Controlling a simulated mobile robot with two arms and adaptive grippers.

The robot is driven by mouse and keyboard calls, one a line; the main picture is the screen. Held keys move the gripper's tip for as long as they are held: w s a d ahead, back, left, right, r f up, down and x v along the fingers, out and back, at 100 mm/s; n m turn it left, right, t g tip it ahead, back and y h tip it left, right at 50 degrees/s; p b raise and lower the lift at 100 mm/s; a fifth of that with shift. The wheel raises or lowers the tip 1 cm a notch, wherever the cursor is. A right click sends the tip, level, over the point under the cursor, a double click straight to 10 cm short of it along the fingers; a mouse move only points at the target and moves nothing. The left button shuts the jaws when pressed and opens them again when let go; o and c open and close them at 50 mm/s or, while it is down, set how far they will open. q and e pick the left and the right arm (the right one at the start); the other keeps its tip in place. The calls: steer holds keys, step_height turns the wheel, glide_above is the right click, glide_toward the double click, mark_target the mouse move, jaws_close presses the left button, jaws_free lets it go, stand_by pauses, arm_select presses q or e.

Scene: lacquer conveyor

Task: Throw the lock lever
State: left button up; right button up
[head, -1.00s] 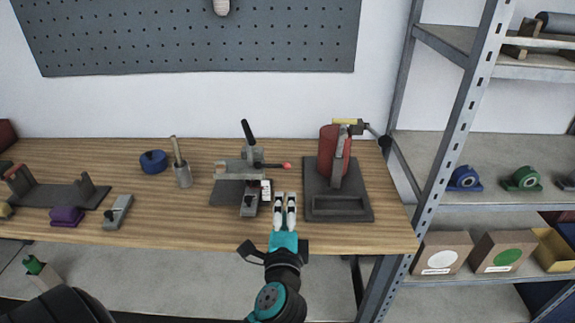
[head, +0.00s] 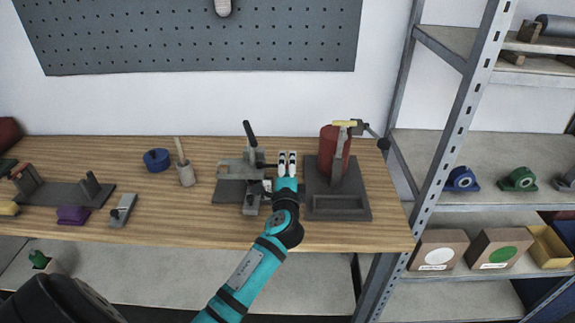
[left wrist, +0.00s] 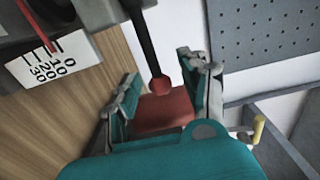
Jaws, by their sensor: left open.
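The clamp fixture (head: 231,190) stands on the workbench, with a black-handled lever (head: 250,132) rising from it. A dark rod with a red knob (left wrist: 160,84), which looks like the lock lever, shows in the left wrist view. My left gripper (head: 287,155) is at the fixture's right side and hides the knob in the head view. In the left wrist view its open fingers (left wrist: 165,78) stand on either side of the knob; I cannot tell whether they touch it. A white scale plate (left wrist: 52,70) with a red pointer is at the upper left there. My right gripper is not in view.
A press with a red cylinder (head: 328,145) and dark base (head: 338,207) stands close to the right of my left gripper. A pestle-like tool (head: 186,172) and a blue round part (head: 156,160) lie to the left. A metal shelf rack (head: 440,150) bounds the right side.

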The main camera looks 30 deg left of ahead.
arm_select(q)
steer(key=shift+c, duration=0.4)
jaws_close()
